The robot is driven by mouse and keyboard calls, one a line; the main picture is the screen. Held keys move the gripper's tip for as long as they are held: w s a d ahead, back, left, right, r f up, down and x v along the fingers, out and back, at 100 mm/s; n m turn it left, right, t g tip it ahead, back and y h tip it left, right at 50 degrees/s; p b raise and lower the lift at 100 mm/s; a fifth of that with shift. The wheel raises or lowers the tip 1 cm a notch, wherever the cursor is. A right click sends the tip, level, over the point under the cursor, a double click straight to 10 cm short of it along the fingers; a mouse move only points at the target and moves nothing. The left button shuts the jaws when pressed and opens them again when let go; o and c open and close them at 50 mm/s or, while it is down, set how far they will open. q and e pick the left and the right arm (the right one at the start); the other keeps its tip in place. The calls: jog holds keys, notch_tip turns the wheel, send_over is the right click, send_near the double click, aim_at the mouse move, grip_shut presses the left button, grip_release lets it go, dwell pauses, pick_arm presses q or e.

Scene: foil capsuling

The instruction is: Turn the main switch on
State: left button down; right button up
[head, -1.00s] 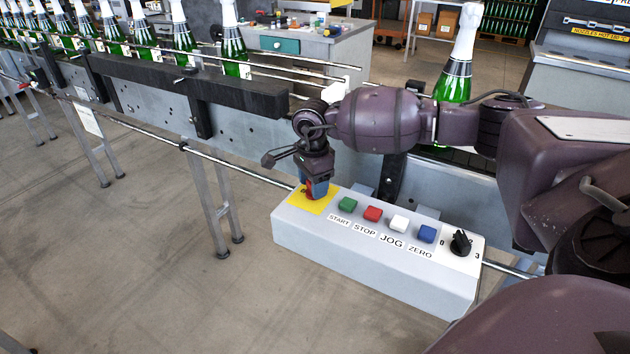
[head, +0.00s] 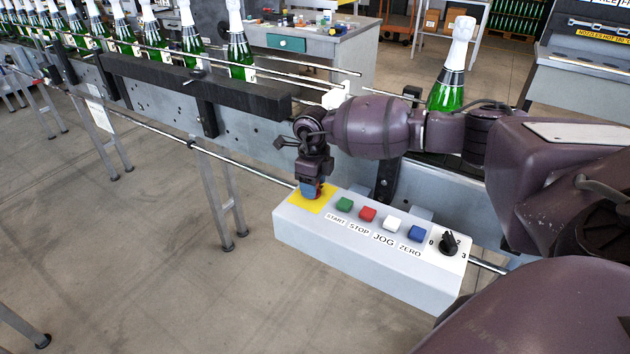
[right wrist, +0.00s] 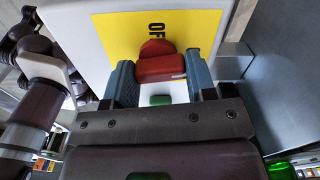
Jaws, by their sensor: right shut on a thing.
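The main switch is a red handle (right wrist: 160,68) on a yellow plate marked "OF…" in the right wrist view; the rest of the word is hidden. In the head view the yellow plate (head: 323,203) lies at the left end of the white control box (head: 350,262). My right gripper (head: 312,190) points down onto that plate and covers most of the switch. In the right wrist view its two blue-grey fingers (right wrist: 160,72) are shut on the red handle, one on each side.
Right of the plate are green START (head: 344,204), red STOP (head: 367,213), white JOG (head: 391,223) and blue ZERO (head: 416,233) buttons, then a black knob (head: 448,242). Behind runs a conveyor with green bottles (head: 240,50). Floor in front is open.

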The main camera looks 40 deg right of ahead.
jog(key=shift+m+p, duration=0.3)
jog(key=shift+m, duration=0.5)
jog(key=o, duration=0.9)
jog(key=shift+o, duration=0.2)
notch_tip(320, 180, up, 11)
jog(key=shift+p, duration=0.45)
jog(key=shift+f, duration=0.1)
